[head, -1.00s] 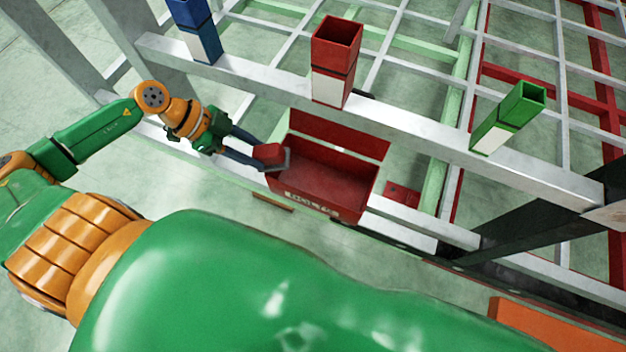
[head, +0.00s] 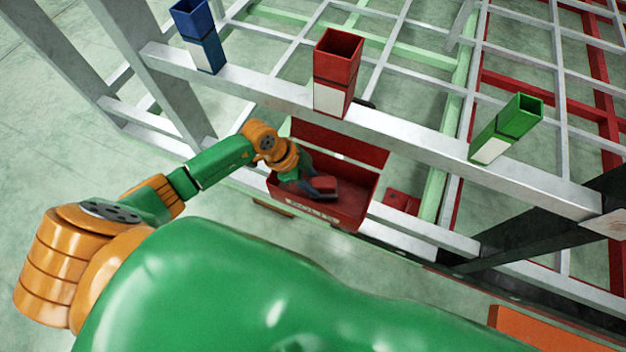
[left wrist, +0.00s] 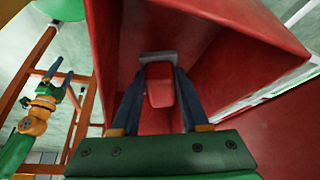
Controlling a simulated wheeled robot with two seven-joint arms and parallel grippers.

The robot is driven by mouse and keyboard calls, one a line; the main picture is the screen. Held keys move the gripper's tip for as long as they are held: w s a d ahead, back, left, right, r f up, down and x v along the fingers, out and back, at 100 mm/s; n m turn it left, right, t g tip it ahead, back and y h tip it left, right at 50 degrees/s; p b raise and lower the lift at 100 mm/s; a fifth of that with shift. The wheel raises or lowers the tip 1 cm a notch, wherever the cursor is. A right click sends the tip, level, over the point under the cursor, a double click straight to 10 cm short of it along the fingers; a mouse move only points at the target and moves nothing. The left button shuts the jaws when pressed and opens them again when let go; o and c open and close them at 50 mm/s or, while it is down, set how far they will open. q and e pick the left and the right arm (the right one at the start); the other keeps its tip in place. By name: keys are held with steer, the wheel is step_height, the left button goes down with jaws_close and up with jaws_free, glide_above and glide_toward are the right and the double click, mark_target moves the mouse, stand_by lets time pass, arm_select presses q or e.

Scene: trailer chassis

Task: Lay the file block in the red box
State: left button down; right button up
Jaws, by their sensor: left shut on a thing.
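The red box (head: 352,211) is an open red bin with its lid raised at the back, fixed on the near side of the frame. My left gripper (head: 322,188) reaches down inside it. It is shut on the file block (head: 325,182), a small red block with a grey edge. In the left wrist view the block (left wrist: 159,85) sits between the two fingers, with the box's red walls (left wrist: 115,50) around it. I cannot tell whether the block touches the box floor.
Blue (head: 205,45), red (head: 337,75) and green (head: 508,128) square holders stand on the grey beam (head: 420,135) behind the box. A small red piece (head: 402,201) lies right of the box. Green floor is open at the left.

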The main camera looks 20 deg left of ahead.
arm_select(q)
steer(key=shift+d+f+y+b, duration=0.3)
steer(key=shift+f+b, duration=0.15)
steer(key=shift+f, duration=0.3)
steer(key=shift+a, duration=0.1)
arm_select(e)
steer(key=shift+r, duration=0.15)
arm_select(q)
steer(key=shift+c, duration=2.1)
jaws_free()
arm_select(e)
steer(key=shift+d, duration=0.1)
arm_select(q)
steer(key=p+v, duration=0.2)
steer(key=v, duration=1)
steer(key=shift+w, duration=0.15)
arm_select(e)
step_height(320, 180, up, 2)
